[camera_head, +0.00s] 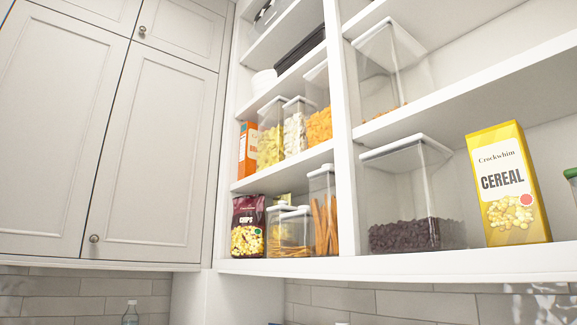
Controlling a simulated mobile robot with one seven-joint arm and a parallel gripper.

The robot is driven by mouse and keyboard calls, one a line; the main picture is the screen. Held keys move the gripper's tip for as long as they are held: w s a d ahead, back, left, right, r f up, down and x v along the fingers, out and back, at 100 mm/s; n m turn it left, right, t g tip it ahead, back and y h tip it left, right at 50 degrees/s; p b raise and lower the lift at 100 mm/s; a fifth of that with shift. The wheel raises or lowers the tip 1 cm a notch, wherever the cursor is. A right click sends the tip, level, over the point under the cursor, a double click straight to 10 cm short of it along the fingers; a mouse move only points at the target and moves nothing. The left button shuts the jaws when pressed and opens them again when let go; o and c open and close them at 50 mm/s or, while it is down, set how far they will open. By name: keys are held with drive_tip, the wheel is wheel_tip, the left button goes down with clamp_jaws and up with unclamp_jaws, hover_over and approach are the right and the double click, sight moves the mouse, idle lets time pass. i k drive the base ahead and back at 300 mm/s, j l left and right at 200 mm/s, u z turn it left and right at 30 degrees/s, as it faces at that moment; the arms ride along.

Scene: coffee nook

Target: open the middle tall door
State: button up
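Two tall white panelled doors show on the left in the head view. The left one (45,120) is cut off by the picture's edge. The right one (155,150) has a small round metal knob (93,239) at its lower left corner. Both look shut, with a thin dark gap between them. I cannot tell from this view which is the middle tall door. My gripper is not in view.
Shorter doors sit above, one with a knob (142,30). Open shelves on the right hold a cereal box (508,185), a chips bag (248,226), an orange box (248,150) and several clear containers (410,195).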

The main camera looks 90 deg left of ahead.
sight(60, 73)
drive_tip(key=u, duration=4.05)
